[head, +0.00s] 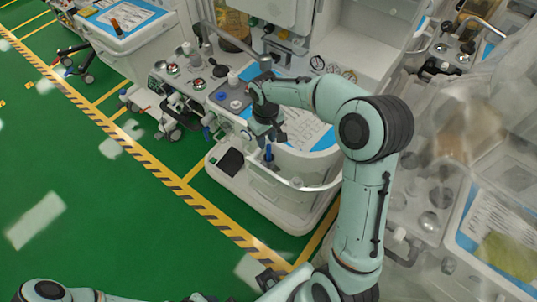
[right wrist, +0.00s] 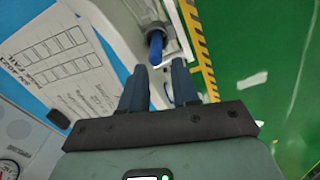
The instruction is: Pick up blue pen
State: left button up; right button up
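The blue pen (head: 269,153) stands roughly upright at the front edge of the cart, below my right gripper (head: 269,130). In the right wrist view the blue pen (right wrist: 156,48) sits by a grey holder at the cart's rim. My right gripper (right wrist: 157,82) is open there, with one dark finger on each side of the pen's line. The pen shows in the gap near the fingertips, and I cannot tell whether either finger touches it. The gripper's fingertips are small in the head view. My left gripper does not show clearly in any view.
The cart top holds a printed sheet on a blue-edged board (right wrist: 75,62), which also shows in the head view (head: 305,128). Other carts (head: 120,35) stand behind. Green floor (head: 80,200) is open at left.

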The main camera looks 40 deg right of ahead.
aim_at(269, 146)
jog(key=f, duration=0.6)
jog(key=shift+s+d+f, duration=0.2)
jog(key=shift+s+d, duration=0.05)
jog(key=shift+s, duration=0.05)
jog(key=shift+c, duration=0.3)
grip_shut()
